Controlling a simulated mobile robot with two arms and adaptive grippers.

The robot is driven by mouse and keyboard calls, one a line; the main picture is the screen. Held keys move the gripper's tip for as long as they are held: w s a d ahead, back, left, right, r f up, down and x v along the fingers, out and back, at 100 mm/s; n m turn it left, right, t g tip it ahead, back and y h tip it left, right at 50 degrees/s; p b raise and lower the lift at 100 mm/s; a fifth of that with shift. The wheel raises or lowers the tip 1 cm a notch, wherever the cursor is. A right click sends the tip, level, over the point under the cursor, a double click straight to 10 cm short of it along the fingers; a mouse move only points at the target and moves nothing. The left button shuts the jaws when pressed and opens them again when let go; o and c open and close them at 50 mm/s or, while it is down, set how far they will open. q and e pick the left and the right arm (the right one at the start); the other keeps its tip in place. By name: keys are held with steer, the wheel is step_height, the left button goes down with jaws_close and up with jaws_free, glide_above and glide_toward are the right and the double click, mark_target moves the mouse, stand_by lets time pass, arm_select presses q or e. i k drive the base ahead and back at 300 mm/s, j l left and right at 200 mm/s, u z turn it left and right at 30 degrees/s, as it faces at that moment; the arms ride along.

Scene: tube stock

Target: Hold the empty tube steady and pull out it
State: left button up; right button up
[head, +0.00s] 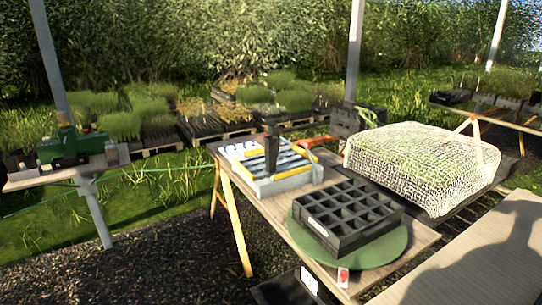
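A shallow light grey tray (288,183) lies on the wooden table (228,152). Pale, blue and yellow bars or tubes lie across it. They are too small to tell which tube is empty. A dark upright object (271,150), wider at the top, stands at the tray and hides part of it. A black tray with square cells (348,240) rests on a round green disc (385,250) at the table's near end; its cells look empty. Neither of my grippers shows in the head view.
A red-orange object (318,141) lies behind the grey tray, near a dark box (345,122). A mesh-covered block (420,165) stands to the right. A pale wooden board (475,265) fills the near right. A green machine (70,148) sits on a left bench.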

mark_target(270, 141)
steer(key=i+j+u, duration=0.35)
steer(key=i, duration=0.25)
steer(key=i+j+u, duration=0.3)
steer(key=i, duration=0.3)
steer(key=i+u, duration=0.35)
steer(key=i, duration=0.3)
steer(key=i+j+z, duration=0.1)
steer(key=i+z, duration=0.3)
steer(key=i+j+z, duration=0.25)
steer(key=i+z, duration=0.15)
steer(key=i, duration=0.1)
